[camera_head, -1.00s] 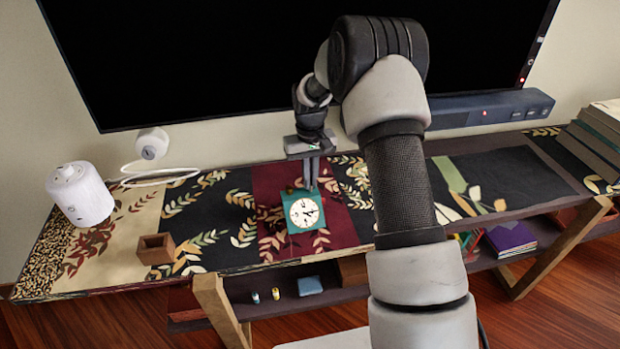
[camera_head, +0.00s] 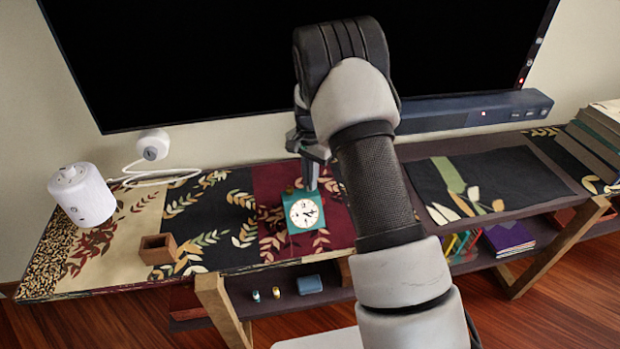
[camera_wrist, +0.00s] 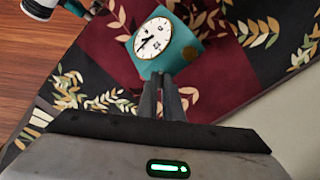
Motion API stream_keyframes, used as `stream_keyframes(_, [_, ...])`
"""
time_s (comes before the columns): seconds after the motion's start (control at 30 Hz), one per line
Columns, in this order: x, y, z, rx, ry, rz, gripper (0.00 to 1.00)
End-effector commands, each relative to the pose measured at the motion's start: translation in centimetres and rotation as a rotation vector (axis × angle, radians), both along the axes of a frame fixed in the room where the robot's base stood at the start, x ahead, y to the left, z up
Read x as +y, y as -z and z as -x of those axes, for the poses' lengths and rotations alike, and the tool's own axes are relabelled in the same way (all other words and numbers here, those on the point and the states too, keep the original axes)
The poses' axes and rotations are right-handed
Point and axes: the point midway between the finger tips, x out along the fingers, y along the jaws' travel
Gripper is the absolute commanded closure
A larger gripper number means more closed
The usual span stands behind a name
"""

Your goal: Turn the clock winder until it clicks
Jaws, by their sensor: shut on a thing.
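The teal clock (camera_head: 304,212), with a white round face, stands on the dark red part of the patterned cloth. It also shows at the top of the wrist view (camera_wrist: 182,48). My gripper (camera_head: 310,187) reaches down at the clock's back edge. In the wrist view its two fingers (camera_wrist: 167,80) are close together against the clock's near side. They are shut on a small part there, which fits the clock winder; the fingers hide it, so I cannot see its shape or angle.
A white cylindrical device (camera_head: 82,195) and a small open brown box (camera_head: 158,249) stand left of the clock. The large black screen (camera_head: 220,60) and a soundbar (camera_head: 470,111) are behind. Books (camera_head: 598,135) are stacked at the far right.

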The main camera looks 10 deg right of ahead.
Motion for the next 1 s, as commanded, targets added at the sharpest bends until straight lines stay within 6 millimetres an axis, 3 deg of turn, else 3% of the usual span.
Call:
stream_keyframes(0.5, [0.01,-0.19,-0.11,-0.003,0.434,0.000,1.00])
stream_keyframes(1.0, [-0.04,-0.09,-0.10,-0.003,0.599,0.000,1.00])
